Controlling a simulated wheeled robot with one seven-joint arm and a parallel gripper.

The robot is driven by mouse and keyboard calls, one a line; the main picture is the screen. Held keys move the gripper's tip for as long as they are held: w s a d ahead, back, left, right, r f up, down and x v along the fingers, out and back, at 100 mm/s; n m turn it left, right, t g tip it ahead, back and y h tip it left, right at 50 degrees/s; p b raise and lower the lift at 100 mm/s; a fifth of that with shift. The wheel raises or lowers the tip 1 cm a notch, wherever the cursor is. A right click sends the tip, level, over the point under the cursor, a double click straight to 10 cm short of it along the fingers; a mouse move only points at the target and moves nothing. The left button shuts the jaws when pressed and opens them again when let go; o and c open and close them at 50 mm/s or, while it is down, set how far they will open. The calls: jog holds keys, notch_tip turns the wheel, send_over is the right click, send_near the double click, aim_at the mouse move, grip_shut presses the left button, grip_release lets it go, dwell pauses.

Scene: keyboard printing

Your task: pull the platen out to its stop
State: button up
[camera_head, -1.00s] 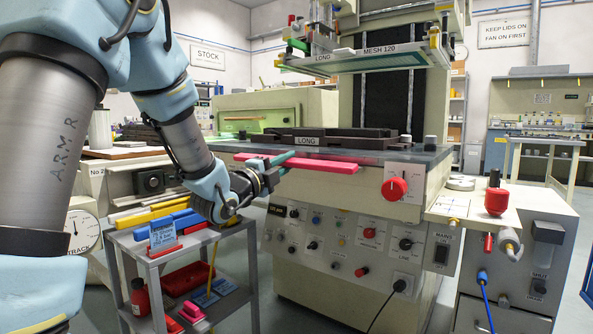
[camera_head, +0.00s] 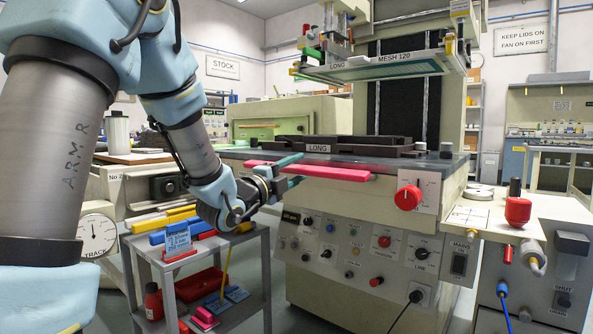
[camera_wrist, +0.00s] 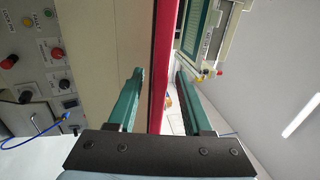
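The platen (camera_head: 400,151) is a long dark slab with a LONG label, low on the machine's grey bed under the raised screen. A pink-red bar (camera_head: 345,173) runs along the front edge of the bed; it also shows in the wrist view (camera_wrist: 161,45) as a long red strip. My gripper (camera_head: 291,171) is at the left part of this bar. In the wrist view its two teal fingers (camera_wrist: 160,72) stand apart, with the bar running between them. I cannot tell whether either finger touches the bar. The link between bar and platen is hidden.
The screen frame marked MESH 120 (camera_head: 400,66) hangs above the bed. A control panel with a red knob (camera_head: 408,197) is below right. A grey cart (camera_head: 200,258) with coloured bars stands below my arm. A side shelf (camera_head: 480,217) holds a red-bodied tool at right.

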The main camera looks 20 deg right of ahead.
jog(key=v, duration=1)
jog(key=shift+s+a, duration=0.25)
jog(key=shift+a, duration=0.05)
jog(key=shift+w+f, duration=0.1)
jog(key=shift+f, duration=0.15)
jog(key=w+a+f+n+y, duration=0.3)
jog(key=a+f+n+y, duration=0.3)
jog(key=a+f+n, duration=0.15)
jog(key=w+a+f+n+y, duration=0.3)
jog(key=a+f+n+y, duration=0.3)
jog(key=a+n+y, duration=0.15)
jog(key=s+a+f+n+g+y, duration=0.2)
jog(key=s+a+f+n+g, duration=0.25)
jog(key=s+n, duration=0.3)
jog(key=s+a+f+n+g+y, duration=0.2)
jog(key=s+a+f+n+g, duration=0.2)
jog(key=s+a+n, duration=0.3)
notch_tip(320, 180, up, 35)
jog(key=p, duration=3.6)
jog(key=shift+s+d+r, duration=0.15)
jog(key=shift+s+d, duration=0.15)
jog(key=shift+d, duration=0.1)
